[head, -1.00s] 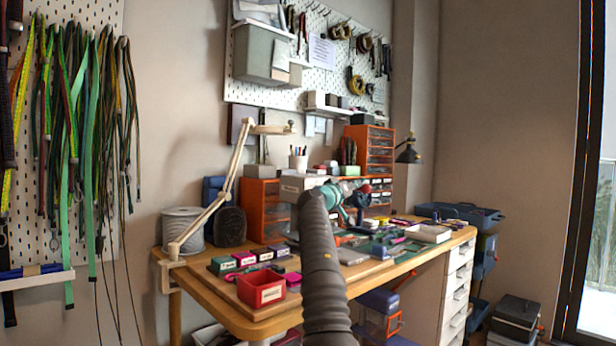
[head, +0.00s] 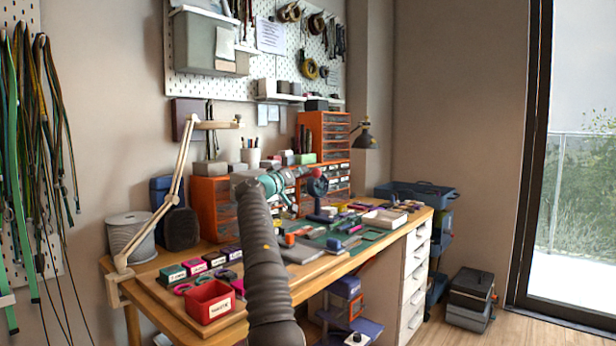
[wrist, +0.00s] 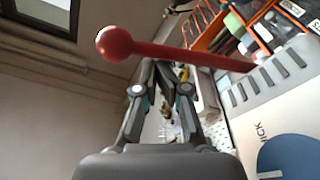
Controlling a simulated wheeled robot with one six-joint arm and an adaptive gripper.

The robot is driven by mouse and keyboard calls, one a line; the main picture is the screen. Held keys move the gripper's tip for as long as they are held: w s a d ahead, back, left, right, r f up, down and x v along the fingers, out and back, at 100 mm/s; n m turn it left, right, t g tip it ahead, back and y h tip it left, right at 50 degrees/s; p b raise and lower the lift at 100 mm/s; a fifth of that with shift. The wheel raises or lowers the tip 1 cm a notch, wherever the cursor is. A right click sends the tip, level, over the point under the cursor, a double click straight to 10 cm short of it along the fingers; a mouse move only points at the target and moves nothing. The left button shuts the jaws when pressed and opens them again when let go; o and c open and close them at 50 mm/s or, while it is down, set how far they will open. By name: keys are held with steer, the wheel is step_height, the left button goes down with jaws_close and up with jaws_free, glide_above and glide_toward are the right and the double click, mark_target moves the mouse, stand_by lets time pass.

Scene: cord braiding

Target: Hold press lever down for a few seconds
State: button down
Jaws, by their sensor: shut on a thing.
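The press lever (wrist: 190,55) is a red bar with a round red knob at its left end in the wrist view. My gripper (wrist: 165,72) has its two dark fingers closed together on the bar, a little inward from the knob. A light grey slotted panel (wrist: 268,88) with a blue disc is at the lever's right end in the wrist view. In the head view my arm hides part of the bench, and the press body is hard to make out.
The wooden workbench (head: 275,297) carries a red bin (head: 209,303), small labelled boxes and a grey spool (head: 130,238). A jointed lamp (head: 171,199) stands at its left. Orange drawer units (head: 323,135) stand behind. Floor at the right is partly clear.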

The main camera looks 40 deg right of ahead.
steer(key=r+b+v, duration=0.1)
steer(key=b+v, duration=0.7)
steer(key=v, duration=0.1)
steer(key=shift+a+f, duration=0.25)
steer(key=shift+w, duration=0.15)
